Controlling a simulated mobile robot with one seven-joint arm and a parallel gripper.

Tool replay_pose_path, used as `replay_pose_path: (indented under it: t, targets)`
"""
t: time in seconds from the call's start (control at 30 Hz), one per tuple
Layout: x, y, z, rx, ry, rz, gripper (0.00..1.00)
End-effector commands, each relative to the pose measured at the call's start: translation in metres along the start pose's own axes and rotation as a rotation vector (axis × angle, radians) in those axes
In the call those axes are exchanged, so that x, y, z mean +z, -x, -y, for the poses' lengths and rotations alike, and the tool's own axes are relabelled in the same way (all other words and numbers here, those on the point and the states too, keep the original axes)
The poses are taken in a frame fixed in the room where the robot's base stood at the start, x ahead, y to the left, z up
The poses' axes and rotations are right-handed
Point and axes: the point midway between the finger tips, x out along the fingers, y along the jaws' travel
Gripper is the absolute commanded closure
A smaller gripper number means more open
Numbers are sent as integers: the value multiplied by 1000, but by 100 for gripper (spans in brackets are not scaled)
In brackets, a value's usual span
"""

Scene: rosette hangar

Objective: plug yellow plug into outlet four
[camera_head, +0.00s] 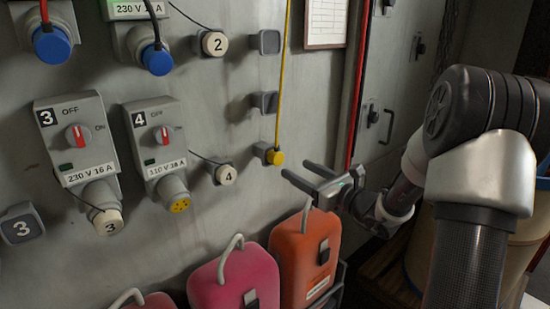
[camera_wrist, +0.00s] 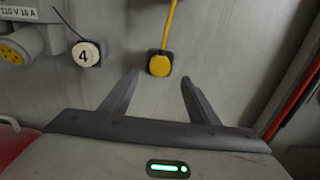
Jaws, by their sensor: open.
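The yellow plug (camera_head: 276,157) sits in a small grey holder on the wall, with a yellow cable running up from it. It also shows in the wrist view (camera_wrist: 159,65), beyond and between my fingertips. Outlet four (camera_head: 155,138) is a grey box with a red switch, a "4" label and a yellow socket face (camera_head: 180,205) at its lower end. That socket face shows at the left of the wrist view (camera_wrist: 10,52). A round cap marked 4 (camera_head: 226,174) hangs beside it on a cord. My gripper (camera_head: 297,172) is open and empty, just right of the yellow plug and apart from it.
Outlet three (camera_head: 78,135) is on the left, with its cap 3 (camera_head: 107,221) at its socket. Blue plugs (camera_head: 52,44) are above. Empty grey holders (camera_head: 265,103) are above the yellow plug. Pink (camera_head: 235,278) and orange (camera_head: 302,255) cases stand below. A red cable (camera_head: 356,85) hangs right.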

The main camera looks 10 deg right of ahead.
Motion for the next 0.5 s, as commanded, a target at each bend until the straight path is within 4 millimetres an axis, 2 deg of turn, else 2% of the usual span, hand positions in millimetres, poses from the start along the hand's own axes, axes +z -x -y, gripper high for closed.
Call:
replay_pose_path:
  t: [0.23,0.5]
  targets:
    - [0,-11,-1,3,2,1,45]
    - [0,-49,-2,4,2,1,45]
